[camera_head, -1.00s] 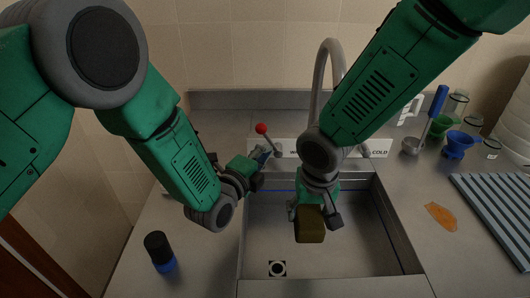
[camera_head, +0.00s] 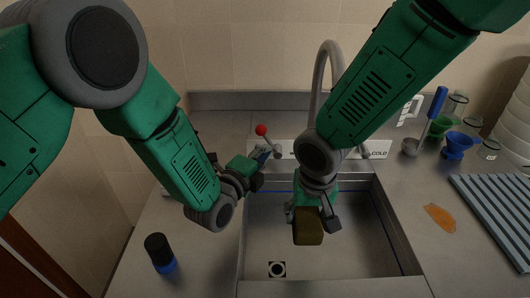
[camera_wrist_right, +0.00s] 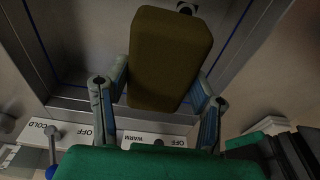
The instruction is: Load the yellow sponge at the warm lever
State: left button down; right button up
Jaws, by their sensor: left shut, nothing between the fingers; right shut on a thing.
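The sponge (camera_head: 308,226), dark yellow-brown in this light, is in my right gripper (camera_head: 312,212) above the sink basin. In the right wrist view the sponge (camera_wrist_right: 170,58) sits between both fingers of the right gripper (camera_wrist_right: 160,94), which is shut on it. The warm lever (camera_head: 262,131) has a red ball knob and stands at the left end of the tap panel, tilted to the left. My left gripper (camera_head: 262,157) is shut and empty, just in front of the lever's base; whether they touch I cannot tell.
The sink basin (camera_head: 350,252) lies below, with a black-and-white marker (camera_head: 277,269) in it. The faucet (camera_head: 322,70) rises behind my right arm. A dark bottle (camera_head: 159,253) stands on the left counter. An orange patch (camera_head: 440,217) and a ribbed rack (camera_head: 495,210) are at right.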

aim_at(295, 218)
jog(key=s+a+r+p, duration=0.2)
jog(key=r, duration=0.1)
jog(key=shift+s+a+r+p, duration=0.1)
jog(key=shift+s+a+p, duration=0.05)
jog(key=shift+s+p, duration=0.25)
jog(key=shift+s+a+r, duration=0.25)
jog(key=shift+a, duration=0.05)
jog(key=shift+a, duration=0.1)
dwell(0.4)
